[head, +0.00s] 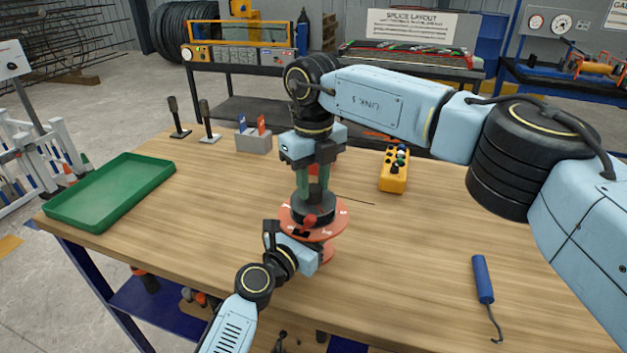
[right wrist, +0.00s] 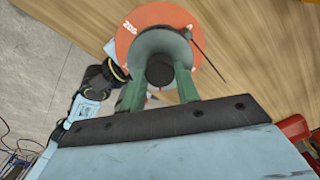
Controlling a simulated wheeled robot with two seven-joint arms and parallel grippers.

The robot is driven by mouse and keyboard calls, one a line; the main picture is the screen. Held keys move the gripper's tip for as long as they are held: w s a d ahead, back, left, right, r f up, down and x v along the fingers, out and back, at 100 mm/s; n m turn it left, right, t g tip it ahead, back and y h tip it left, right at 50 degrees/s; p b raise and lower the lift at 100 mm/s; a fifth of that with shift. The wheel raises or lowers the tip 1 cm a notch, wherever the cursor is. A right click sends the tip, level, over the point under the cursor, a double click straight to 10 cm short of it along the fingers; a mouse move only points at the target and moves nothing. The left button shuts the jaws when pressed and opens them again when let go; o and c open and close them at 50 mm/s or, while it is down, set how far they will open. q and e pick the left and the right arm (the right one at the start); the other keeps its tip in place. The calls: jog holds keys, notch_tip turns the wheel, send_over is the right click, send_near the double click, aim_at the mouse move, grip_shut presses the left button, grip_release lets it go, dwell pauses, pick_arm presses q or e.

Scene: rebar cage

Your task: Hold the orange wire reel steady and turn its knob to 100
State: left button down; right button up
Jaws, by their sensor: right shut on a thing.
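The orange wire reel (head: 333,230) stands upright on the wooden table, and its flange also shows in the right wrist view (right wrist: 150,17). A dark grey knob (head: 313,211) sits on top, with pale marks on the flange around it. My right gripper (head: 314,190) points straight down from above, its green fingers shut on the knob; the knob also shows between them in the right wrist view (right wrist: 160,50). My left gripper (head: 308,250) is low at the reel's front left side, against or very close to it. Its fingertips are hidden, so its grip cannot be told.
A green tray (head: 112,190) lies at the left. A grey block with cards (head: 254,140) and two dark upright tools (head: 207,120) stand behind. A yellow control box (head: 395,170) is back right; a blue-handled hook (head: 484,282) lies front right. A thin wire end sticks out from the reel.

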aim_at(314, 187)
pick_arm(q)
jog(key=shift+f, duration=0.1)
pick_arm(e)
jog(key=shift+w+r, duration=0.1)
jog(key=o, duration=1)
notch_tip(314, 187, up, 12)
jog(key=shift+f, duration=0.1)
pick_arm(q)
jog(key=c, duration=0.8)
grip_release()
jog(key=shift+c, duration=0.2)
